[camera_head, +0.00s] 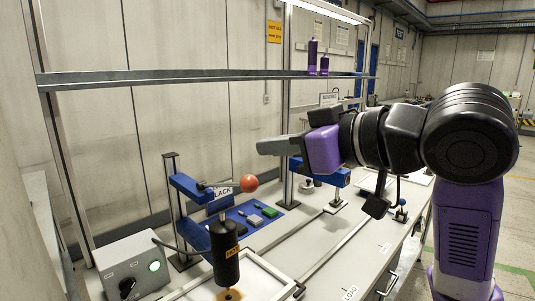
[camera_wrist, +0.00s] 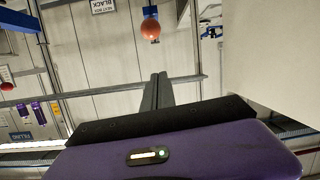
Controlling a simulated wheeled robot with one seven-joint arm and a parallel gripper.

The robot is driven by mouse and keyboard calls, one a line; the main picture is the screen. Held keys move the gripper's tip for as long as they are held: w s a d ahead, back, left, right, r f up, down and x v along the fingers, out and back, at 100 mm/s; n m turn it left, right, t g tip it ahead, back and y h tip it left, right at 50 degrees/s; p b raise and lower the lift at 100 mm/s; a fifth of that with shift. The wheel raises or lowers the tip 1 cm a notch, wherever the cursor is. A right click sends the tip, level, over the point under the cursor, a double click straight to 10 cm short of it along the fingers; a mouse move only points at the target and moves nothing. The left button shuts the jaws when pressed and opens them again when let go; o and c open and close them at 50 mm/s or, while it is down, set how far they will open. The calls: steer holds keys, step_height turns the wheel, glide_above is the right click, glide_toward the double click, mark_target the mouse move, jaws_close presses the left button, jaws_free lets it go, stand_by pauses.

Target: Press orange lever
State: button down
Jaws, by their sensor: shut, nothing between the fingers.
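The orange ball knob (camera_head: 249,183) is on the end of a lever that sticks out from a blue clamp on a dark post (camera_head: 190,187). In the wrist view the orange ball (camera_wrist: 150,29) hangs near the top, beyond my fingertips. My gripper (camera_head: 262,146) is shut and empty, pointing left in the head view. Its tips appear above the ball, with a gap between. The wrist view shows the fingers (camera_wrist: 158,82) pressed together, apart from the ball.
A grey control box (camera_head: 134,266) with a lit green button is at left. A blue mat (camera_head: 237,219) holds small parts. A second blue fixture (camera_head: 333,178) stands under my arm. A shelf (camera_head: 180,76) crosses behind.

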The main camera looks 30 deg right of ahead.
steer(key=p, duration=0.1)
glide_above(251, 178)
steer(key=w+a, duration=0.1)
steer(key=w, duration=0.1)
step_height(251, 178, down, 2)
steer(key=shift+s+a, duration=0.1)
steer(key=shift+s+d+f, duration=0.2)
steer(key=shift+s+f, duration=0.05)
steer(key=shift+f, duration=0.25)
steer(key=shift+s+d+f, duration=0.2)
steer(key=shift+f, duration=0.3)
steer(key=shift+s+d+f, duration=0.1)
steer(key=shift+s+f, duration=0.35)
steer(key=shift+f, duration=0.3)
steer(key=shift+d, duration=0.1)
